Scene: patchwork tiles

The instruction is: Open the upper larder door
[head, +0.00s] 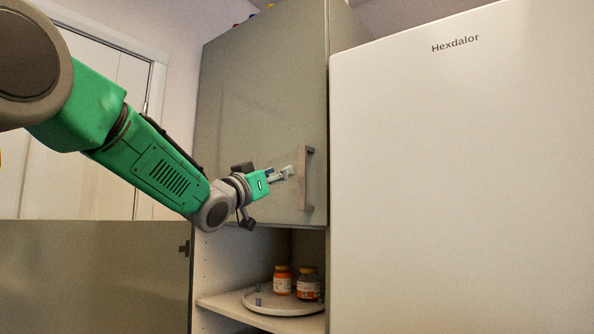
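The upper larder door (250,100) is a flat grey-green panel and looks shut. Its upright bar handle (306,179) sits near the lower right edge of the door. My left gripper (288,172) is in front of the door, just left of the handle, with its fingers pointing right towards it. A small gap shows between the fingertips and the handle. The fingers are small here, and I cannot tell whether they are open or shut. My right gripper is not in view.
Below, an open compartment holds a round white tray (256,303) with an orange-labelled jar (282,280) and a dark jar (308,284). A lower door (90,277) stands swung out at left. A white fridge (460,190) marked Hexdalor stands close on the right.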

